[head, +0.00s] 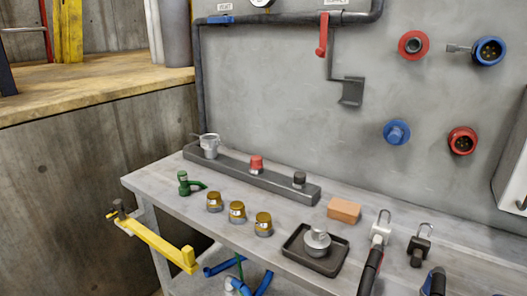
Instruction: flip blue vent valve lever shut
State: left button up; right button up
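The blue lever (221,19) is at the top left of the grey wall panel. It lies level, along the dark horizontal pipe (285,18), under a small white label (224,7). A red lever (322,36) hangs down from the same pipe further right, under another label. The blue lever is small and far off, and its pivot is hard to make out. Neither of my grippers shows in the head view, and nothing is seen touching the blue lever.
A grey bench (155,187) stands below the panel, with a dark rail, brass-coloured pieces, an orange block (344,210), a black tray (292,241) and padlocks. A yellow bar (155,241) sticks out at its left. The wall between levers and bench is mostly clear.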

aim_at(225, 19)
jog(key=u, duration=2.2)
jog(key=i, duration=1.6)
jog(key=z, duration=3.8)
